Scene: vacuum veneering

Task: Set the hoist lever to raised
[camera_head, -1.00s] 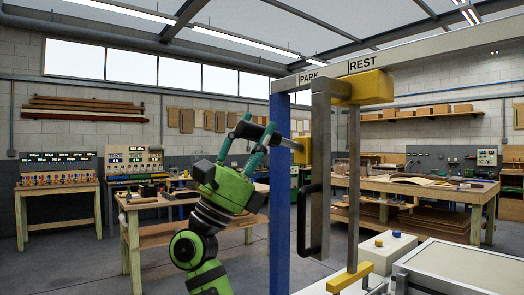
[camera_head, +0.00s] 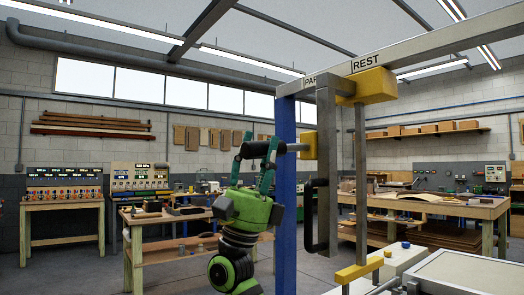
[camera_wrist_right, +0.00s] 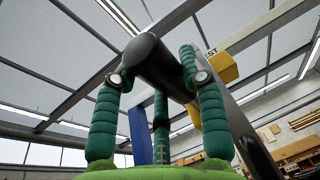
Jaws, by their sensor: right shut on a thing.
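The hoist lever has a thick black grip (camera_head: 260,149) on a grey rod, which joins a yellow block (camera_head: 309,145) beside the blue post. In the head view the lever lies about level, pointing left. My right gripper (camera_head: 256,156) comes from below, with its green fingers on either side of the black grip, shut on it. In the right wrist view the black grip (camera_wrist_right: 156,62) crosses between the fingertips (camera_wrist_right: 158,76). The rod's far end is partly hidden there. My left gripper is not in view.
The blue post (camera_head: 285,200) and overhead rail (camera_head: 430,45), marked REST, stand close to my right arm. A grey upright with a black D-shaped handle (camera_head: 312,215) hangs to the right. A workbench (camera_head: 160,215) stands behind my arm.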

